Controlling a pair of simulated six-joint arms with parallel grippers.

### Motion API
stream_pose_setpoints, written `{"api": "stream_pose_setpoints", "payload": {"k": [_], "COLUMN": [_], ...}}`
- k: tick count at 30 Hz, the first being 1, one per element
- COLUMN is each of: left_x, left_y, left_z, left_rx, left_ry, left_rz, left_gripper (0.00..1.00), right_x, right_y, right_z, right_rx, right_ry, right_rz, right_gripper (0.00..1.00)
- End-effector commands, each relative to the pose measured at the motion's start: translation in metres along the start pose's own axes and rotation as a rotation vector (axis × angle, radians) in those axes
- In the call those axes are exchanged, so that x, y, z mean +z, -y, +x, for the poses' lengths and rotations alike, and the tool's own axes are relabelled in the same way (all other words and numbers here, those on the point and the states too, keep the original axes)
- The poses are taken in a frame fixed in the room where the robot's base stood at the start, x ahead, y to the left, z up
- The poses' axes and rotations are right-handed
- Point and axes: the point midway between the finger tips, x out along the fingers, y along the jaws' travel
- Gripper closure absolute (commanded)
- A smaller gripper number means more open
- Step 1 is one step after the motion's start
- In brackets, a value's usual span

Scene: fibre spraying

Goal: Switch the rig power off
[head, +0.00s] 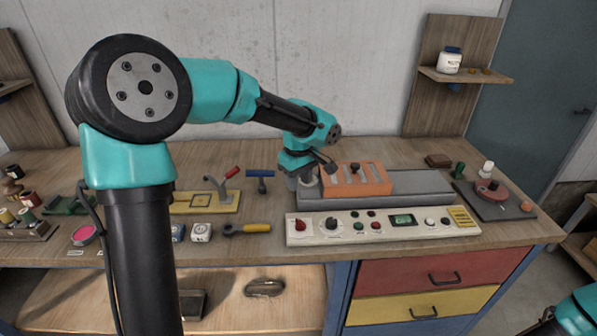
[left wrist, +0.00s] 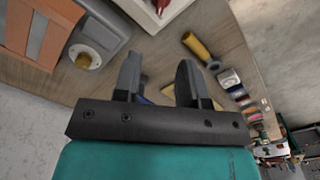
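The white control panel (head: 385,237) lies along the front of the bench. It bears a red knob (head: 300,225) at its left end, a black dial (head: 331,224), several small red and green buttons, and a green display (head: 403,220). Which control is the power switch cannot be read. My left gripper (head: 325,161) hangs above and behind the panel's left end, beside the orange block. In the left wrist view its two fingers (left wrist: 158,78) stand apart with nothing between them. The red knob shows at the top edge there (left wrist: 161,4), apart from the fingers. My right gripper is out of view.
An orange slotted block (head: 358,180) sits on a grey rig base (head: 425,184) behind the panel. A yellow-handled tool (head: 250,228) lies left of the panel.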

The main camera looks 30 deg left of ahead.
Motion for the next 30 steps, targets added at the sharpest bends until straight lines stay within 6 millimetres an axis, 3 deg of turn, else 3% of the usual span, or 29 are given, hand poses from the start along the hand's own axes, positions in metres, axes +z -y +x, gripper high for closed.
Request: {"api": "stream_pose_setpoints", "payload": {"k": [6,22,26,30], "left_x": [0.0,0.0,0.005,0.025], "left_y": [0.0,0.0,0.002,0.014], "left_z": [-0.024,-0.026,-0.017,0.018], "left_rx": [0.001,-0.001,0.001,0.007], "left_ry": [-0.001,0.0,0.024,0.121], "left_rz": [0.001,0.0,-0.003,-0.025], "left_gripper": [0.62,0.62,0.62,0.62], "right_x": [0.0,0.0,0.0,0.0], "right_y": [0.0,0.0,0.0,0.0], "right_z": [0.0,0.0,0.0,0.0], "right_rx": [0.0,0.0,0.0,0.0], "right_ry": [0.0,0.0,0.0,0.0], "right_rz": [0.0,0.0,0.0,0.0], "right_gripper": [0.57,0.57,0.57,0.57]}}
